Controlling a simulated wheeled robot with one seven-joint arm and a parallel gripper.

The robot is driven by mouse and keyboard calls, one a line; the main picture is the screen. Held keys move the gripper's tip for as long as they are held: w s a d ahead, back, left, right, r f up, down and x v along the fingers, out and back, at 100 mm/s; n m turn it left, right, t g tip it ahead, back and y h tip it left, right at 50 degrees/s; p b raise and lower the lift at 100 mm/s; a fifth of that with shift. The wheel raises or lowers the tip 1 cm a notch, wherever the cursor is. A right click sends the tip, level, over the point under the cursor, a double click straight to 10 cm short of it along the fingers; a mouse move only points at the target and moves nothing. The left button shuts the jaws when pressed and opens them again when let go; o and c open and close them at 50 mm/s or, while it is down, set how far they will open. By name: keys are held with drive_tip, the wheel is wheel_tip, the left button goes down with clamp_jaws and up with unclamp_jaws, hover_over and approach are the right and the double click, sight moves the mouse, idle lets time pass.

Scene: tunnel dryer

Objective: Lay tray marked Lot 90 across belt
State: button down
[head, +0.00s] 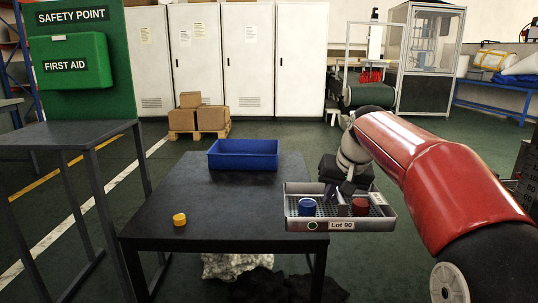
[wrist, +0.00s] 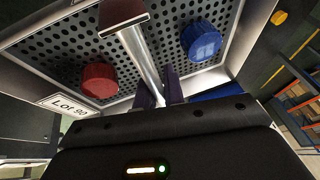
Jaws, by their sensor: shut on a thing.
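The tray marked Lot 90 (head: 372,225) is a shallow grey metal tray with a perforated floor, seen close in the wrist view (wrist: 60,55). A blue round piece (head: 306,207) and a red round piece (head: 360,208) stand in it, on either side of a central bar handle (wrist: 140,55). My gripper (head: 335,191) is shut on this handle from above. The tray looks about level, held at the right front corner of the dark table. A dark belt-like machine (head: 372,95) stands far back right; I cannot tell if it is the belt.
The dark table (head: 215,195) holds an empty-looking blue bin (head: 243,163) at its back and a yellow round piece (head: 180,219) at front left. Boxes on a pallet (head: 200,118) stand behind. Another dark table (head: 65,133) is at left. Floor is open behind the table.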

wheel_tip(320, 180, down, 20)
drive_tip(key=w+d, duration=0.1)
drive_tip(key=s+f, duration=0.5)
drive_tip(key=f, duration=0.5)
drive_tip(key=s+f+n, duration=0.1)
drive_tip(key=s+f, duration=0.4)
drive_tip(key=f, duration=0.5)
drive_tip(key=shift+s+a, duration=0.15)
drive_tip(key=shift+a, duration=0.3)
